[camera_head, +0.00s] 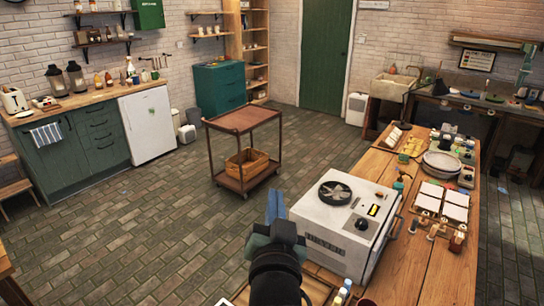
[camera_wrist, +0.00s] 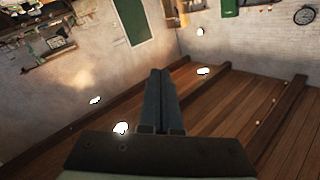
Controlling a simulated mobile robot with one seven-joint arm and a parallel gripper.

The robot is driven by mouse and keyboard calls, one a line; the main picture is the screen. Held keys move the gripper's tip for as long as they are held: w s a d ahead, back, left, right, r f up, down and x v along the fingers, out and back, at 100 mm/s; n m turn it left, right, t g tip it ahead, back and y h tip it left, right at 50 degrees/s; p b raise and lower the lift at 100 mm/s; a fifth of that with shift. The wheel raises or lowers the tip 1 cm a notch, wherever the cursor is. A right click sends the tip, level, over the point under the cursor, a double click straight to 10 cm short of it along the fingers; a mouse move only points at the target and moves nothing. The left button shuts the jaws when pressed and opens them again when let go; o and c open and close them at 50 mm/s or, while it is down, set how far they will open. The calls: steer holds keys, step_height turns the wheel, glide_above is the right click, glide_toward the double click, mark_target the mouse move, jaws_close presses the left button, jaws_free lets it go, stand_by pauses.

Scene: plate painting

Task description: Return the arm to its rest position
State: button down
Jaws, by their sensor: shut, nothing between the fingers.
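My gripper (camera_head: 275,207) shows in the head view at the bottom middle, raised in front of the white kiln-like box. Its two blue-grey fingers point up and lie close together. In the wrist view my gripper (camera_wrist: 161,78) is shut, with its fingers side by side and nothing between them. The wrist view looks past the fingers at brick walls and a wooden beamed ceiling (camera_wrist: 225,100).
The white box (camera_head: 338,225) with a round black vent stands on the wooden workbench (camera_head: 425,260), close to my gripper on its right. A brown trolley (camera_head: 243,119) holding a wooden crate stands beyond. Paved floor (camera_head: 150,230) to the left is clear.

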steer(key=s+r+n+t, duration=0.1)
steer(key=s+r+t, duration=0.2)
steer(key=r, duration=0.7)
steer(key=s+r+n+t, duration=0.15)
steer(key=s+r, duration=0.25)
steer(key=r, duration=0.6)
steer(key=s+r+n+t+b, duration=0.1)
steer(key=s+r+t, duration=0.3)
steer(key=s+r, duration=0.7)
steer(key=shift+s+a+r+n+t+b, duration=0.35)
steer(key=shift+r+n, duration=0.1)
steer(key=shift+r, duration=0.2)
steer(key=shift+w, duration=0.1)
